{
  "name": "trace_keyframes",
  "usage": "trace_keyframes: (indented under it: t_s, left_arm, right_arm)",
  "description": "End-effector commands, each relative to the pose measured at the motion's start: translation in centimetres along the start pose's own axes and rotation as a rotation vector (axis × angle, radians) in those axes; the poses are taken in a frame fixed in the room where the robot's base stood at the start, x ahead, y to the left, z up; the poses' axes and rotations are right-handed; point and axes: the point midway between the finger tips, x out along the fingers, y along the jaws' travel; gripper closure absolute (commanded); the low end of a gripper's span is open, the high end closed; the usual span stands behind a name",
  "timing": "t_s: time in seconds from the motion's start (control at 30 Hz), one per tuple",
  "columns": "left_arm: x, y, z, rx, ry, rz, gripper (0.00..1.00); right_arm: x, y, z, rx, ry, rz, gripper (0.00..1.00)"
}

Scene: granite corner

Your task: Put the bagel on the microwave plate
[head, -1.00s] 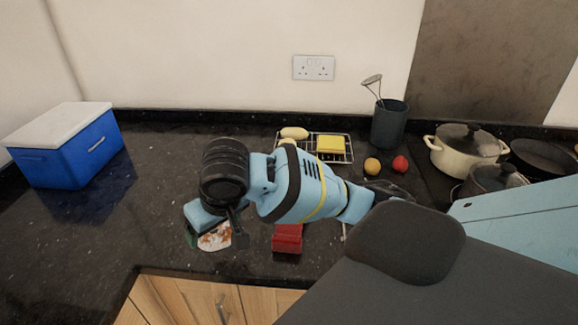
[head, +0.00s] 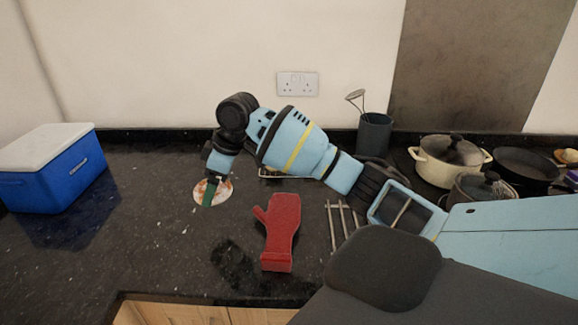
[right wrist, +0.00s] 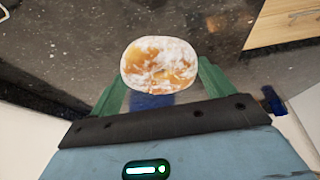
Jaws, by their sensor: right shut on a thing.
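The bagel (head: 222,193), round and golden-brown with a white dusting, is between the green fingers of my right gripper (head: 210,189). In the right wrist view the bagel (right wrist: 160,64) sits at the tips of the fingers, one on either side, and my right gripper (right wrist: 157,84) is shut on it. Below it in the head view is dark counter, with a shadow nearer the front edge. The microwave plate is not seen in either view. My left gripper is not in view.
A red oven mitt (head: 281,226) lies right of the gripper, beside a wire rack (head: 335,228). A blue cooler box (head: 58,178) stands at the left. A dark utensil pot (head: 374,134), a cream pot (head: 448,160) and pans are at the right. The left-middle counter is clear.

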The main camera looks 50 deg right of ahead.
Motion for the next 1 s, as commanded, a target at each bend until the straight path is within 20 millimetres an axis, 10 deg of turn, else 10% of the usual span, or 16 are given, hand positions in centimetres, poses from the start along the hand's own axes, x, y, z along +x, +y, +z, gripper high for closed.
trace_keyframes:
  t_s: [1.0]
  left_arm:
    - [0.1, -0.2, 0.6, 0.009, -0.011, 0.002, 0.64]
  right_arm:
    - [8.2, 0.1, 3.6, -0.004, -0.003, -0.002, 0.24]
